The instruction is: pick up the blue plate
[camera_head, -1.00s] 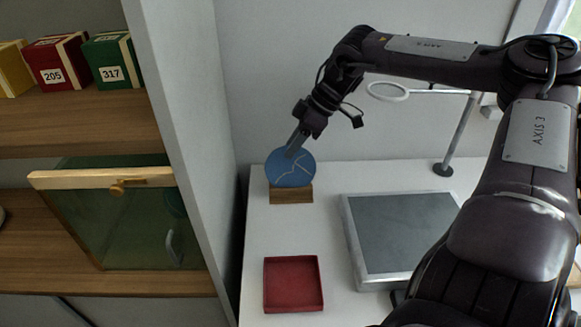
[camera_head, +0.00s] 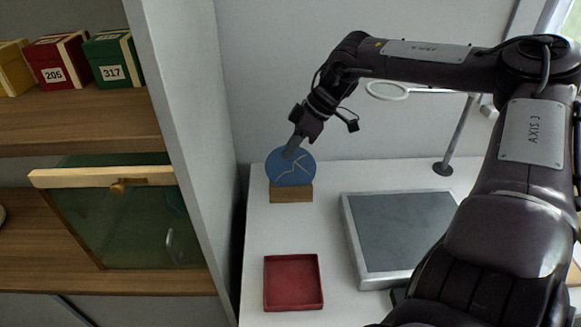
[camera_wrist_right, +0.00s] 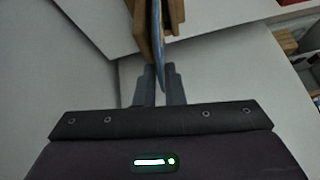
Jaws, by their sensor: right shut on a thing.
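The blue plate (camera_head: 291,172) with pale gold seam lines stands upright in a wooden stand (camera_head: 291,193) at the back left of the white table. My right gripper (camera_head: 290,152) comes down from above and is shut on the plate's upper rim. In the right wrist view the plate (camera_wrist_right: 157,40) shows edge-on between the two fingers (camera_wrist_right: 158,88), with the wooden stand (camera_wrist_right: 144,30) beside it. I cannot tell whether the plate is clear of the stand. My left gripper is not in view.
A red tray (camera_head: 293,283) lies in front of the stand. A grey-topped framed board (camera_head: 402,236) lies to the right, with a ring lamp (camera_head: 387,91) behind it. A shelf with numbered boxes (camera_head: 112,60) and a glass-fronted cabinet (camera_head: 120,215) stands left.

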